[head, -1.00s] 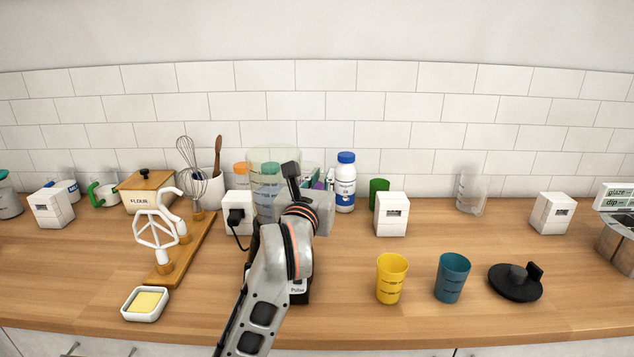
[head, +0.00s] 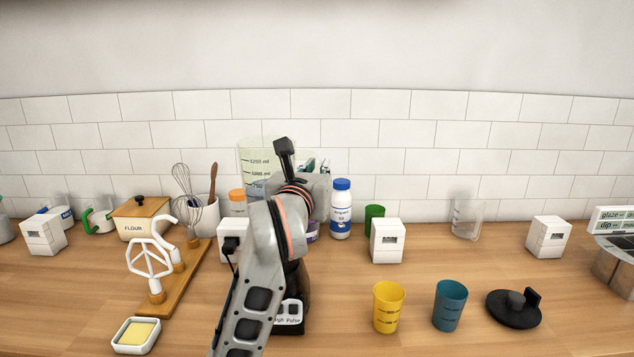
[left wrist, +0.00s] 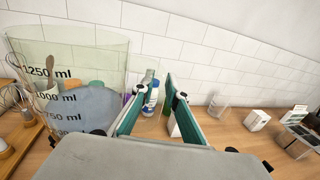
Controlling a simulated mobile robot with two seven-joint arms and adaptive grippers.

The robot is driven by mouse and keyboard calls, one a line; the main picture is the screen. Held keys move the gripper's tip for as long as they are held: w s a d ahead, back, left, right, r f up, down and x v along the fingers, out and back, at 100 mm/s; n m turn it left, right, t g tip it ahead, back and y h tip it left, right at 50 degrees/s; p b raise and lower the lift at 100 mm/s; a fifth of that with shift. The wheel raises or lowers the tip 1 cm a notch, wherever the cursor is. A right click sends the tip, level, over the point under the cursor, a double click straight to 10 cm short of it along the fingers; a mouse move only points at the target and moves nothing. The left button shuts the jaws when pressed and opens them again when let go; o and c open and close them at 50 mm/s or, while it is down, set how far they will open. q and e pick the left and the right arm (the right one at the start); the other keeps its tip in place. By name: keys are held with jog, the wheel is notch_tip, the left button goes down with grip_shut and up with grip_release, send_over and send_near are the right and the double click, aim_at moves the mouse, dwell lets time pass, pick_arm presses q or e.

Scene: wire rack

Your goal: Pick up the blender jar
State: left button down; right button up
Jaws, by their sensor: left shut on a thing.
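The blender jar (head: 258,158) is a clear, greenish container with black millilitre marks. It is upright behind my left arm, above the dark blender base (head: 290,318), whose label shows at the front. My left gripper (head: 316,190) is at the jar's right side and shut on it; the arm hides much of the contact. In the left wrist view the jar (left wrist: 80,65) fills the left side, and the teal-padded fingers (left wrist: 152,105) stand to its right. My right gripper is not in view.
A yellow cup (head: 388,308), a blue cup (head: 450,306) and a black lid (head: 514,310) stand on the right counter. A whisk stand (head: 172,275) and butter dish (head: 136,335) are at left. A white bottle (head: 341,210) and white boxes stand behind.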

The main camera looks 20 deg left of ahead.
pick_arm(q)
jog(key=shift+r, duration=5.7)
jog(key=shift+s, duration=0.15)
